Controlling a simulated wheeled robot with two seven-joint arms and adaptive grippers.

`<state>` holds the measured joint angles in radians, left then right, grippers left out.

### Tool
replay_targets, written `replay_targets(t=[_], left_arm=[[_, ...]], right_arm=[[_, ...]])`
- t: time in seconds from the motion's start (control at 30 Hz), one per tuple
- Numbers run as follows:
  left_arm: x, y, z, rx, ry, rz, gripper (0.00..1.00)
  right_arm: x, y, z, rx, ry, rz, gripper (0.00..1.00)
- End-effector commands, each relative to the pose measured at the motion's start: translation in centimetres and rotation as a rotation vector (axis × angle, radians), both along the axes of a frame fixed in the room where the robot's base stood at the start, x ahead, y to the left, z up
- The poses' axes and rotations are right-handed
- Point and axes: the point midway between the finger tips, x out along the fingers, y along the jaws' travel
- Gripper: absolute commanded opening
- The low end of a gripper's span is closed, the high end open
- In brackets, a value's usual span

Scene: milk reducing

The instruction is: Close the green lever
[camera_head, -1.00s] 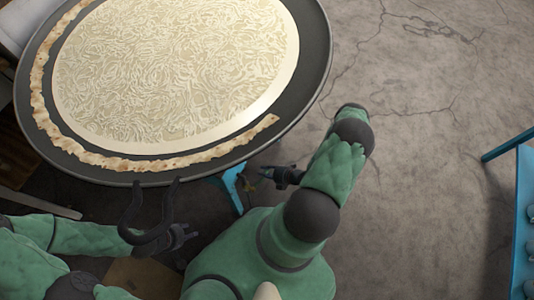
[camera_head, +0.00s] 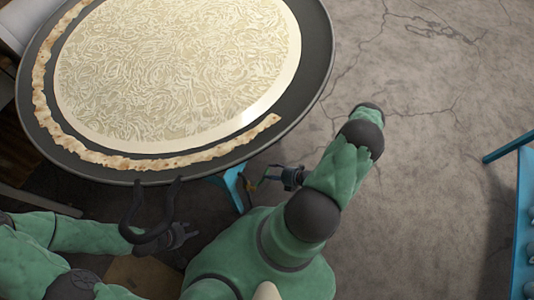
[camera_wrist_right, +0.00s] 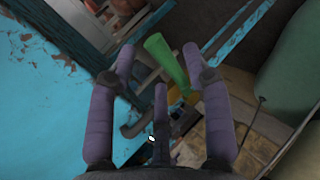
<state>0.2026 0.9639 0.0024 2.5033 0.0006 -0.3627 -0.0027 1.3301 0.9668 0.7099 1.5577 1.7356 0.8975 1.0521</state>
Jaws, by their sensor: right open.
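The green lever (camera_wrist_right: 166,62) shows in the right wrist view as a slanted bright green handle, ahead of my right gripper. It appears between the left and right fingertips, with no clear contact. My right gripper (camera_wrist_right: 157,68) is open, its purple fingers spread and empty. In the head view my right gripper (camera_head: 273,177) is just below the pan's edge, beside a blue support; the lever cannot be made out clearly there.
A large dark round pan (camera_head: 318,70) with a pale patterned sheet fills the upper left. A blue support (camera_head: 233,187) stands beneath it. A blue rack (camera_head: 522,215) stands at the right; cracked floor between is clear.

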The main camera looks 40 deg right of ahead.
Motion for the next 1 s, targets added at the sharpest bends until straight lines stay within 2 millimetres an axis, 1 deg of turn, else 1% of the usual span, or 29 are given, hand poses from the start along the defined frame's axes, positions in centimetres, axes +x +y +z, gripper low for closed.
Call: replay_targets(t=[0.03, 0.2, 0.4, 0.6, 1.0], left_arm=[[0.0, 0.0, 0.0, 0.0, 0.0, 0.0, 0.4], [0.0, 0.0, 0.0, 0.0, 0.0, 0.0, 0.4], [0.0, 0.0, 0.0, 0.0, 0.0, 0.0, 0.4], [0.0, 0.0, 0.0, 0.0, 0.0, 0.0, 0.4], [0.0, 0.0, 0.0, 0.0, 0.0, 0.0, 0.4]], right_arm=[[-0.9, -0.6, 0.6, -0.003, 0.001, -0.005, 0.5], [-3.4, -1.6, 2.5, -0.002, 0.001, -0.004, 0.5], [-5.4, -2.4, 3.9, -0.001, 0.001, -0.002, 0.5], [-6.1, -2.6, 4.4, -0.001, 0.001, 0.001, 0.5], [-6.0, -2.6, 4.4, 0.0, 0.0, 0.001, 0.5]])
